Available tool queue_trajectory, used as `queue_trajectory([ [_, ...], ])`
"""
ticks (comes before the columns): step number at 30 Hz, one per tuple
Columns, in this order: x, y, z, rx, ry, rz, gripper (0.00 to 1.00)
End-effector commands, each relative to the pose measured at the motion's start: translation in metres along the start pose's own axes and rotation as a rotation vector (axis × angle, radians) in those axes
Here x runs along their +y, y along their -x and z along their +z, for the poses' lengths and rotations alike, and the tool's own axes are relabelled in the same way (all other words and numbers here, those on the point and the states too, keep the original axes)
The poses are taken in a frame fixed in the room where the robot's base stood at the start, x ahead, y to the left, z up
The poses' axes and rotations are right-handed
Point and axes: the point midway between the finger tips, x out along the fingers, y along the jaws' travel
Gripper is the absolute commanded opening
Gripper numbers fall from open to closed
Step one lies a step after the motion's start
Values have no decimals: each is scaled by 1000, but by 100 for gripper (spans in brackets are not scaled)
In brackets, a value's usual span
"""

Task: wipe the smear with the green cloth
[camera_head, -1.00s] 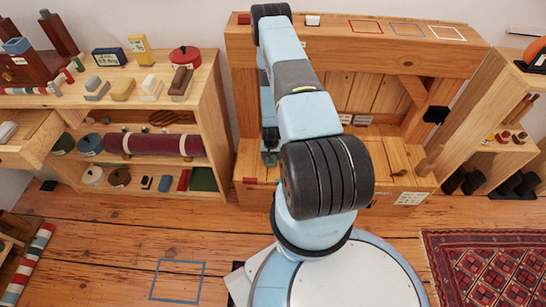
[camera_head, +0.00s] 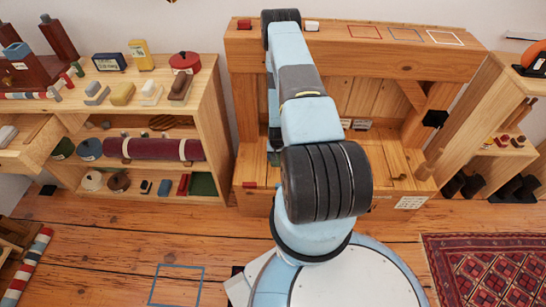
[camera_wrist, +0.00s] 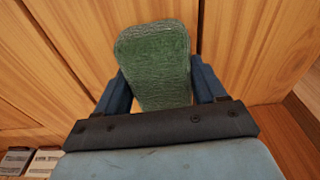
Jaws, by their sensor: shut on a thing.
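The green cloth (camera_wrist: 155,55) sits between the two blue fingers of my gripper (camera_wrist: 160,84) in the wrist view, and the gripper is shut on it. The cloth looks like a thick, rounded pad, held in front of light wooden boards. I cannot tell whether it touches the wood. In the head view my arm hides most of the gripper, which hangs in front of the open wooden bench unit (camera_head: 350,62). No smear can be made out in either view.
A shelf unit (camera_head: 212,110) with several goods stands left of my arm. Another wooden shelf (camera_head: 487,95) stands at the right. A patterned red rug (camera_head: 490,270) lies at the lower right. A blue floor outline (camera_head: 177,266) marks bare boards at the lower left.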

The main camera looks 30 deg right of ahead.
Motion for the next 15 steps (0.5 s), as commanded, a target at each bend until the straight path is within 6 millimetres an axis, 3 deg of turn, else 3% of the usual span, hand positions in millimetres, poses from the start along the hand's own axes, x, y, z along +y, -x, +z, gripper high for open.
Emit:
queue_trajectory([
  [15,28,-1,4,-5,-2,4,42],
])
